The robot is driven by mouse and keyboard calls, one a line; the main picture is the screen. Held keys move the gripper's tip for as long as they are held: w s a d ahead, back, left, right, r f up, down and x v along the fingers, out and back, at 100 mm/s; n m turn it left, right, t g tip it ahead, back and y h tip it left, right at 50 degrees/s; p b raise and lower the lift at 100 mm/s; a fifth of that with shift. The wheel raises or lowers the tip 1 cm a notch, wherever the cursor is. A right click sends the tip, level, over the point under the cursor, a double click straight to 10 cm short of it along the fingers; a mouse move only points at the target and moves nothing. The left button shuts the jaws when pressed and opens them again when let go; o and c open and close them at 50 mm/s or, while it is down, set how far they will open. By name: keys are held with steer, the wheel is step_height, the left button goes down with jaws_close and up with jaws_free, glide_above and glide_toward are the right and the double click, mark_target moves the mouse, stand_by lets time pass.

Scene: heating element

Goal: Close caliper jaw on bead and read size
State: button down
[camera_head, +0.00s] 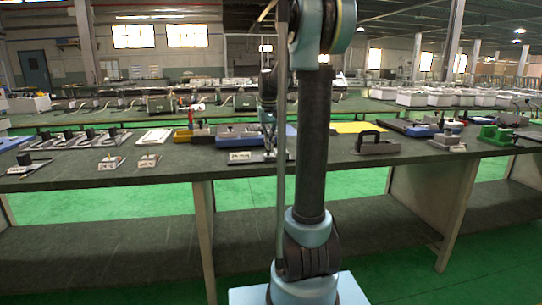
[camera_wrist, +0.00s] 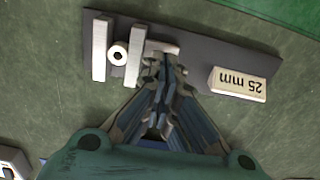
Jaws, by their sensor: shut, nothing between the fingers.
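The caliper's dark base plate (camera_wrist: 203,50) lies on the bench in the wrist view. It carries two pale upright jaws, one at the left (camera_wrist: 101,48) and one nearer my gripper (camera_wrist: 133,58). A white ring-shaped bead (camera_wrist: 118,54) sits between them; I cannot tell if both jaws touch it. A pale stub (camera_wrist: 164,47) extends from the nearer jaw. A block (camera_wrist: 238,84) reads "25 mm", upside down here. My gripper (camera_wrist: 168,66) is shut and empty by the stub, right of the nearer jaw. In the head view the caliper's label block (camera_head: 240,156) shows beside my arm.
Two small labelled plates (camera_head: 110,163) (camera_head: 148,162) lie left on the bench (camera_head: 90,180). A blue case (camera_head: 238,135) stands behind the caliper, and a dark handled block (camera_head: 376,144) to the right. Bare bench surrounds the caliper plate at the front.

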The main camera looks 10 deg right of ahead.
steer(key=shift+r, duration=3.5)
steer(key=s+f, duration=0.8)
steer(key=s, duration=0.3)
steer(key=s+f+t, duration=0.1)
steer(key=s+f, duration=0.6)
steer(key=s, duration=0.5)
steer(key=s+f+t, duration=0.1)
steer(key=s+f, duration=0.7)
steer(key=s, duration=0.3)
steer(key=shift+s+a+f, duration=0.15)
steer(key=shift+s+f, duration=0.15)
steer(key=shift+s, duration=0.1)
